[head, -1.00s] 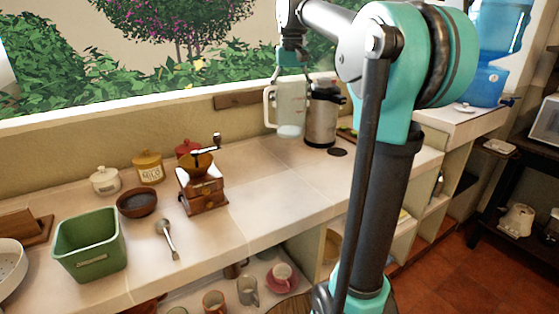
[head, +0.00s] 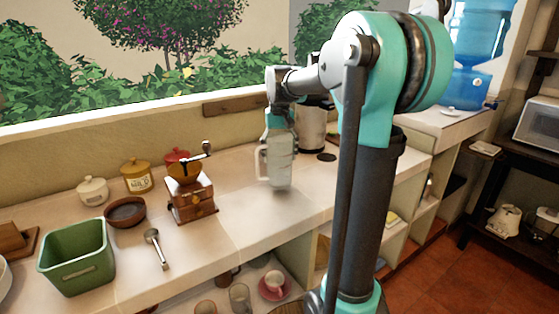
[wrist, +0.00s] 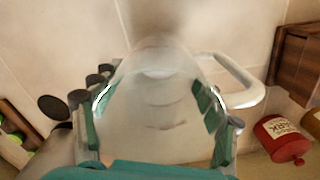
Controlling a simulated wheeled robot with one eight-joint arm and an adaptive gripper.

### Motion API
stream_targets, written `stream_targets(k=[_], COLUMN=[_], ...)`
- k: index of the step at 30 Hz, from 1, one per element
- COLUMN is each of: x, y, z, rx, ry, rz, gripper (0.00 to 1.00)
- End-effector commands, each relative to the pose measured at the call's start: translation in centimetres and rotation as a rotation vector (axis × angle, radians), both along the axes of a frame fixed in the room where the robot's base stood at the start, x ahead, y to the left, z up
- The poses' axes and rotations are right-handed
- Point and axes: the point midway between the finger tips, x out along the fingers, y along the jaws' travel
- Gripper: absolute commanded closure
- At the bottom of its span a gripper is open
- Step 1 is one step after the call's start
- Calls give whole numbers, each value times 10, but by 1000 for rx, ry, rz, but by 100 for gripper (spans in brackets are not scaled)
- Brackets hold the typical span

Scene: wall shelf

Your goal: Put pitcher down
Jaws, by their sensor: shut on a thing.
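The pitcher (head: 279,165) is clear with a pale handle on its left in the head view. It is upright over the tiled counter (head: 245,215), right of the coffee grinder. Its base is at or very near the counter top; I cannot tell if it touches. My gripper (head: 280,130) is above it and shut on its upper part. In the wrist view the pitcher (wrist: 155,110) fills the space between the fingers of my gripper (wrist: 158,112), with its handle to the right.
A wooden coffee grinder (head: 191,195) stands left of the pitcher. A metal canister (head: 311,130) stands close behind it on the right. Counter in front of the pitcher is clear.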

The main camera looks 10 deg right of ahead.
Motion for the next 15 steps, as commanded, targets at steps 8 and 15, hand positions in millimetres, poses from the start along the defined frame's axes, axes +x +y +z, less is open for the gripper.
stream_targets(k=[8,15], x=[0,0], y=[0,0], z=[-20,-22], rx=[0,0], ry=[0,0], rz=[0,0], gripper=[64,64])
